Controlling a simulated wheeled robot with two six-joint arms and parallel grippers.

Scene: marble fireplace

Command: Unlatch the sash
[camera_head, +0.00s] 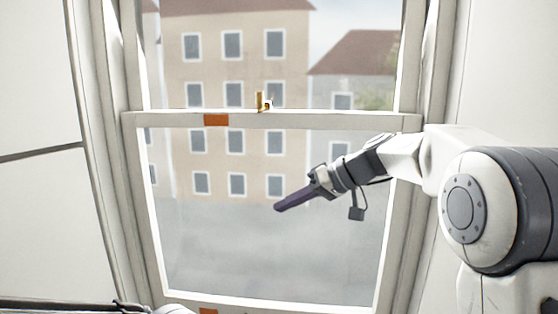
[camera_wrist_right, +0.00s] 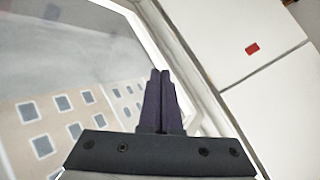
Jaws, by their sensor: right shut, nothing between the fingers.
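The sash window's meeting rail (camera_head: 330,120) runs across the middle of the head view. A small brass latch (camera_head: 261,101) stands on top of this rail, near its middle. An orange patch (camera_head: 216,120) marks the rail just left of the latch. My right gripper (camera_head: 279,207) is shut and empty, in front of the lower pane, well below the latch and slightly to its right. Its closed dark fingers also show in the right wrist view (camera_wrist_right: 160,75), apart from the latch, which is out of that view. My left gripper cannot be made out.
A second orange patch (camera_head: 208,311) shows at the window's bottom edge. White frame sides (camera_head: 132,190) bound the window. In the right wrist view, a red patch (camera_wrist_right: 252,48) sits on a pale panelled surface. The space before the lower pane's left half is clear.

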